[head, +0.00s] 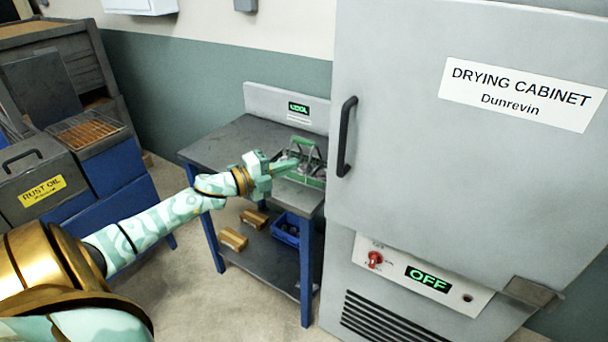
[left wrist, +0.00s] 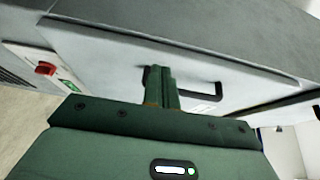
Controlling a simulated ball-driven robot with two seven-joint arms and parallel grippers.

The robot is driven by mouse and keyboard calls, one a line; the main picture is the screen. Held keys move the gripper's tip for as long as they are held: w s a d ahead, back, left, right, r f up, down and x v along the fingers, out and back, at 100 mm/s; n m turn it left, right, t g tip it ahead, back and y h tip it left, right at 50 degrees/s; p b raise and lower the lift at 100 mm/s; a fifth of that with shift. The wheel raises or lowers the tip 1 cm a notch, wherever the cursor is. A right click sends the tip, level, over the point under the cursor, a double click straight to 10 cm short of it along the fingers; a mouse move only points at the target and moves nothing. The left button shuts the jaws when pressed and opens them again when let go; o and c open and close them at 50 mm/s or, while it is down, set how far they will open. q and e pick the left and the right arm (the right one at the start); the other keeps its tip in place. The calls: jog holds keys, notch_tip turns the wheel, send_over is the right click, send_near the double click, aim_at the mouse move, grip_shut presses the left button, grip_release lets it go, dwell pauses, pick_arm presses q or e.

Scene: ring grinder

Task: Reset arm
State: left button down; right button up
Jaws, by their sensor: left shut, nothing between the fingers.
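My left arm reaches in from the left in the head view. Its gripper (head: 284,168) is over the dark side table, beside a green-handled basket (head: 310,178). In the left wrist view the two green fingers of the left gripper (left wrist: 160,75) are together, with nothing between them. Behind them in that view are the closed cabinet door and its black handle (left wrist: 205,96). My left gripper partly covers the basket in the head view, so I cannot tell whether they touch. My right gripper is not in view.
The drying cabinet (head: 430,130) stands at right with its door closed and display reading OFF. The side table (head: 225,143) has a lower shelf with a blue bin (head: 286,230) and wooden blocks (head: 233,238). A rust oil tank (head: 35,185) is at left. Open floor lies between.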

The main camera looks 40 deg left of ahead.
pick_arm(q)
jog(key=shift+s+a, duration=0.2)
jog(key=shift+a, duration=1)
jog(key=shift+a, duration=0.1)
